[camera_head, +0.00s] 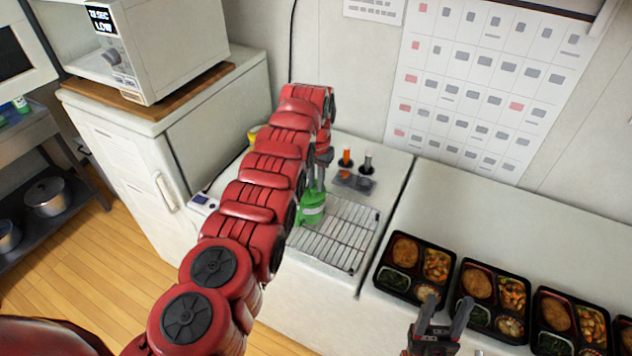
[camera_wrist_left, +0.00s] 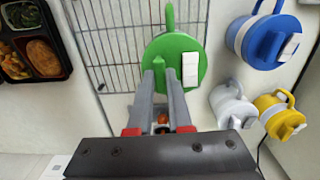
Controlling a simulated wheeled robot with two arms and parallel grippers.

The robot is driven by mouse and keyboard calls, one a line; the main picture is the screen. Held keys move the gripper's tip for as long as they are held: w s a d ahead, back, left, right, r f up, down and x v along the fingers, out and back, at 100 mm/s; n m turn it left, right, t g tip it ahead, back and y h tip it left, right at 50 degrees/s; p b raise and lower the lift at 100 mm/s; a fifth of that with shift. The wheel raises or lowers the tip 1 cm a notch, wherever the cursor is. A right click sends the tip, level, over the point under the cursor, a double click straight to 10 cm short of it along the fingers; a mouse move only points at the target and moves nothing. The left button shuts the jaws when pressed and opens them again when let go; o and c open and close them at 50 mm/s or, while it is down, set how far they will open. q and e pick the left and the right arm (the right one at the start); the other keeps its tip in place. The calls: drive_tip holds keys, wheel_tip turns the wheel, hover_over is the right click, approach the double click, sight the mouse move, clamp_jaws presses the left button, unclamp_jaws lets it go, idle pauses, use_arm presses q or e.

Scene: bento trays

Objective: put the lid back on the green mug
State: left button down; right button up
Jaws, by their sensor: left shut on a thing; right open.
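The green mug (camera_head: 309,217) stands upright at the left side of the wire rack, partly hidden by my left arm in the head view. Its handle (camera_wrist_left: 169,14) points to the top of the left wrist view. A round green lid (camera_wrist_left: 172,46) covers the mug as seen from above. My left gripper (camera_head: 318,180) is over the mug, and its fingers (camera_wrist_left: 164,76) are shut on the lid's grip. I cannot tell whether the lid is fully seated or just above the rim. My right gripper (camera_head: 447,303) is open and empty, in front of the bento trays.
A wire rack (camera_head: 347,238) lies on the white counter. Blue (camera_wrist_left: 240,38), white (camera_wrist_left: 228,100) and yellow (camera_wrist_left: 270,103) mugs stand close beside the green one. Several bento trays (camera_head: 375,274) line the counter on the right. A small holder (camera_head: 352,184) stands behind the rack.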

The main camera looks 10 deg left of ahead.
use_arm(q)
drive_tip(key=shift+f+b, duration=0.1)
drive_tip(key=shift+b, duration=0.25)
idle(0.3)
idle(0.4)
drive_tip(key=shift+c, duration=1.4)
unclamp_jaws()
drive_tip(key=shift+r, duration=2.5)
drive_tip(key=shift+r+p, duration=0.9)
drive_tip(key=shift+r, duration=0.15)
clamp_jaws()
